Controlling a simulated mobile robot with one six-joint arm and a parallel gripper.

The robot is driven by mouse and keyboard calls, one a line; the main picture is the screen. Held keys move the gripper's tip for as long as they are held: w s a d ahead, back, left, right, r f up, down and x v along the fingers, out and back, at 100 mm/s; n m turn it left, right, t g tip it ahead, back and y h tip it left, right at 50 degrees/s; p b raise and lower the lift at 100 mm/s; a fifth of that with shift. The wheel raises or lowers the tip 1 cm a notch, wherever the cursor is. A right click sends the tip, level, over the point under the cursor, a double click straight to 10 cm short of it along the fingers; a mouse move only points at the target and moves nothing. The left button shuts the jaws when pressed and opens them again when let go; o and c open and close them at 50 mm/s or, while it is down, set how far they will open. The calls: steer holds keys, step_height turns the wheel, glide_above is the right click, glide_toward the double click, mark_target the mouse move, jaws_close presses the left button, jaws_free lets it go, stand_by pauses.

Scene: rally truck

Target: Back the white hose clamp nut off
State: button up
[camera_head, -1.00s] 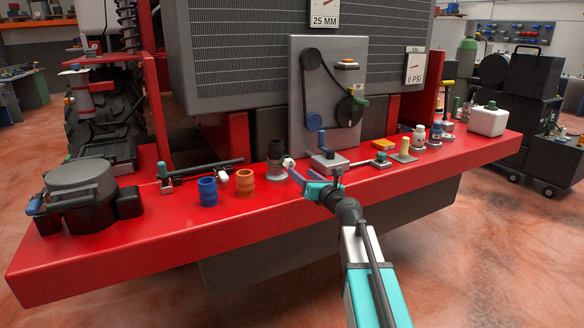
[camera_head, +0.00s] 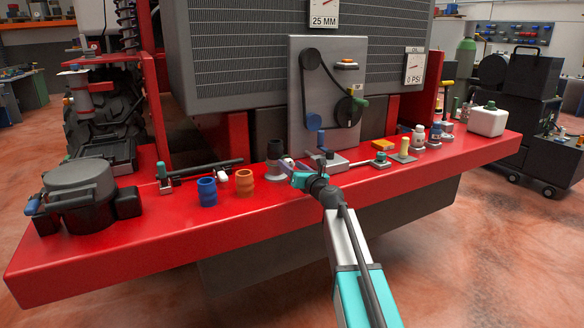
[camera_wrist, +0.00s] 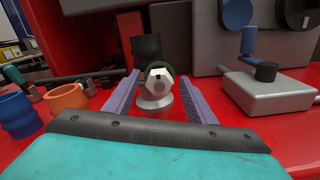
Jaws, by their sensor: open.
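The white hose clamp nut (camera_wrist: 158,88) faces the wrist camera, with a dark hole in its face. A dark green band (camera_wrist: 157,69) shows behind it, and a grey rounded base (camera_wrist: 154,105) below. A black hose piece (camera_wrist: 146,46) stands behind; it also shows in the head view (camera_head: 275,150). My gripper (camera_wrist: 159,78) is open, its purple fingers on the left and right of the nut. Gaps show on both sides, so neither finger appears to touch it. In the head view my gripper (camera_head: 286,164) is at the clamp and largely hides the nut.
A blue coupler (camera_head: 207,192) and an orange coupler (camera_head: 245,182) stand left on the red bumper (camera_head: 150,232). A grey block with a crank (camera_wrist: 266,92) is close on the right. Black bar (camera_head: 205,168) lies behind the couplers. The bumper's front is clear.

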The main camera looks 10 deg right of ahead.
stand_by(0.3)
steer(key=shift+w, duration=0.1)
steer(key=c, duration=1)
steer(key=shift+c, duration=0.2)
steer(key=shift+n, duration=0.3)
